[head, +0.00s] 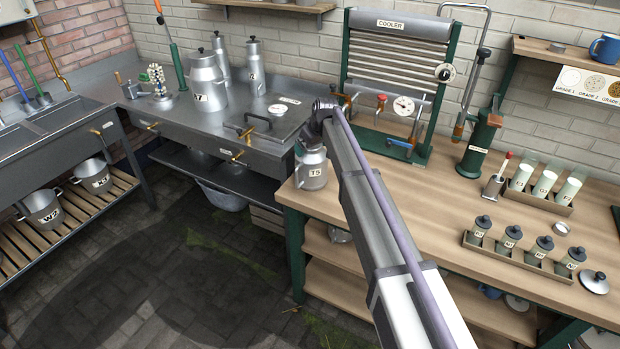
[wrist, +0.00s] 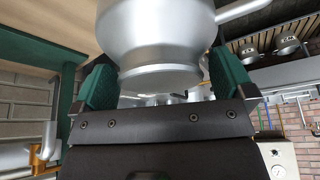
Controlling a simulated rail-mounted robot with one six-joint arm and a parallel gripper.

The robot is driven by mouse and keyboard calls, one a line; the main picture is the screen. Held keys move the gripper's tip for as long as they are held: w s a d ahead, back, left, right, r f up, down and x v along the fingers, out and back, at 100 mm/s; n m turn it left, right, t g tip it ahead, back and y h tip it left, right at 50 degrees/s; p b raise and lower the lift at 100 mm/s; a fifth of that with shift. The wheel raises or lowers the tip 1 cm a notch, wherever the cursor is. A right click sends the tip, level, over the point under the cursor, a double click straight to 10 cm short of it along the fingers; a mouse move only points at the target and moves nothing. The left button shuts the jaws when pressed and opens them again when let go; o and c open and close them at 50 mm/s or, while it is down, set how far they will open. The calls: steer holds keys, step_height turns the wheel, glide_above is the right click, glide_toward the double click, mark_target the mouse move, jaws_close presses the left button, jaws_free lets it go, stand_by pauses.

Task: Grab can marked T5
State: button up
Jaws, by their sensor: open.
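The can marked T5 (head: 314,174), a grey metal churn with its label facing the head camera, stands upright at the left front corner of the wooden bench (head: 440,225). My gripper (head: 311,143) is at the can's upper part, partly hidden by my own arm in the head view. In the wrist view my gripper (wrist: 163,78) is open, with one green pad on each side of the narrower part of the can (wrist: 157,38). I cannot tell whether either pad touches the metal.
The cooler stand (head: 391,75) is behind my arm. Racks of small cans (head: 523,248) and glasses (head: 547,185) stand to the right. Larger churn T7 (head: 206,84) is on the metal counter (head: 195,125) at left. Open floor lies front left.

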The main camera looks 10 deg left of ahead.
steer(key=shift+c, duration=0.5)
steer(key=c, duration=1)
